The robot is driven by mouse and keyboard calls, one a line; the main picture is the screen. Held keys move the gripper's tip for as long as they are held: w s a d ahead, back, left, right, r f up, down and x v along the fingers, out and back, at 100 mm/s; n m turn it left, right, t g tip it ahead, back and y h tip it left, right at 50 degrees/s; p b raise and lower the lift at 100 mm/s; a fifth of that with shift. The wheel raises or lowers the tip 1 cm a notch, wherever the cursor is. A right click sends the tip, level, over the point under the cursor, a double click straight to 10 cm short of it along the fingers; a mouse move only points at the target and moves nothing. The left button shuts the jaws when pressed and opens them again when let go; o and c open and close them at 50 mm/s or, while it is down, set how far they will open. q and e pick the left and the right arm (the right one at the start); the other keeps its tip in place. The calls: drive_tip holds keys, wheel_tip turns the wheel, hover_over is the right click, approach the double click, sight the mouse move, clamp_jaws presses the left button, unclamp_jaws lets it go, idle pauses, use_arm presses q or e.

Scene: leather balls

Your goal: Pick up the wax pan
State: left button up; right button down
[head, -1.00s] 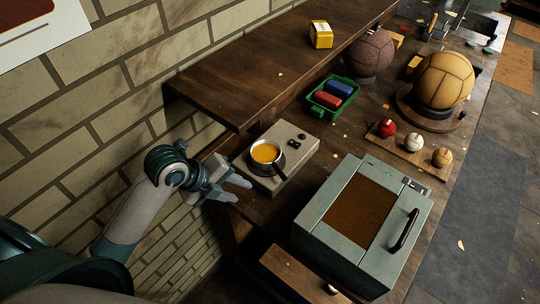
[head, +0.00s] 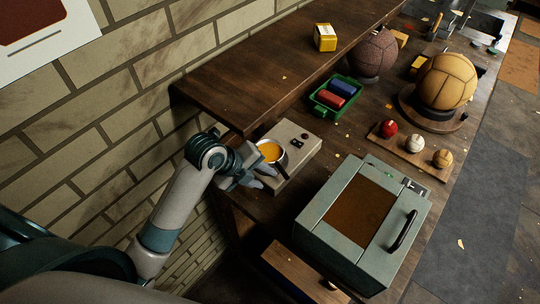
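The wax pan (head: 271,152) is a small dark-rimmed pan of orange-yellow wax on a beige hot plate (head: 303,152). It sits upright near the bench's left edge. My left gripper (head: 264,177) is at the pan's near left side, its fingers apart and pointing towards the pan and hot plate. The gripper hides the pan's lower left side and any handle there, so I cannot tell if it touches the pan. My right gripper is not in view.
A wooden shelf (head: 260,72) overhangs behind the hot plate, close to my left wrist. A grey-green box oven (head: 335,235) stands at the right front. A green tray (head: 322,109) with red and blue blocks lies behind. Balls stand further right.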

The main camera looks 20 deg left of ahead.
sight(282, 171)
use_arm(q)
drive_tip(key=w+d+p, duration=0.1)
drive_tip(key=w, duration=0.1)
drive_tip(key=w+d+p, duration=0.1)
drive_tip(key=d, duration=0.1)
drive_tip(key=shift+w+d+r, duration=0.15)
drive_tip(key=shift+w, duration=0.25)
drive_tip(key=shift+w+d+f+p, duration=0.15)
drive_tip(key=shift+w+f+p, duration=0.1)
drive_tip(key=shift+f+p, duration=0.3)
drive_tip(key=shift+f, duration=0.1)
clamp_jaws()
